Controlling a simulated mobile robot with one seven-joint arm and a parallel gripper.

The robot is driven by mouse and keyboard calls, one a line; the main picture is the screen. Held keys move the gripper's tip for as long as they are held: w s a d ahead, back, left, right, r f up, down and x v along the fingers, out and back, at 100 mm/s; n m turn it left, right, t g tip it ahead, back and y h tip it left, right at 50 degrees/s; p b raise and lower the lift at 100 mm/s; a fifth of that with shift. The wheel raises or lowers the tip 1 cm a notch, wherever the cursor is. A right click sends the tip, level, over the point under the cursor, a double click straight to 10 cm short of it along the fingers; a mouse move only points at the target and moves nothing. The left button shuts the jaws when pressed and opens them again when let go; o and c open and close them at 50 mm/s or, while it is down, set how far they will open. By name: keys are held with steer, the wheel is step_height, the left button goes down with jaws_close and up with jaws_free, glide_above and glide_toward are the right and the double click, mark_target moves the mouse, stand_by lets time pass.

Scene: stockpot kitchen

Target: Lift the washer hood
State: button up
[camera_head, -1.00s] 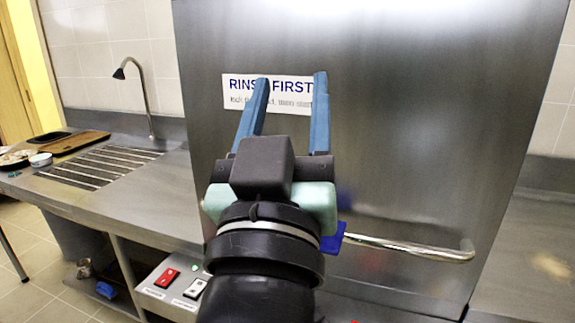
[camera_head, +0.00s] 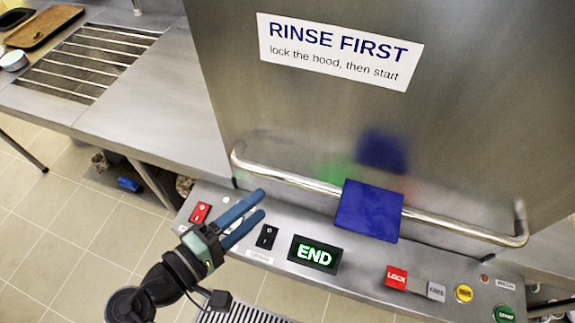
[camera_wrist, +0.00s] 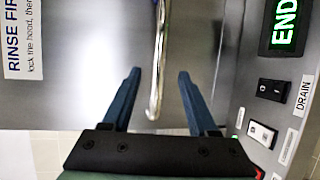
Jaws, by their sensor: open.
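The washer hood (camera_head: 300,120) is a large steel panel with a "RINSE FIRST" sign, down just behind the control panel. Its chrome bar handle (camera_head: 290,180) runs across the lower front, with a blue square plate (camera_head: 368,211) on it. My gripper (camera_head: 260,203) has blue fingers, open and empty, just below the handle's left part in the head view. In the wrist view my gripper (camera_wrist: 159,78) points toward the hood, and the handle (camera_wrist: 157,65) appears in the gap between the fingertips. I cannot tell whether a finger touches it.
The control panel (camera_head: 345,284) below the hood carries switches, coloured buttons and a lit green END display (camera_head: 314,255). A steel counter (camera_head: 165,110) with a slatted drain lies left. A floor grate (camera_head: 235,312) and open tiled floor are in front.

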mark_target(286, 182)
steer(key=p+x, duration=0.1)
steer(key=x, duration=0.9)
steer(key=shift+w+d+p, duration=0.1)
steer(key=shift+w+p, duration=0.15)
steer(key=shift+p, duration=0.05)
jaws_close()
stand_by(0.9)
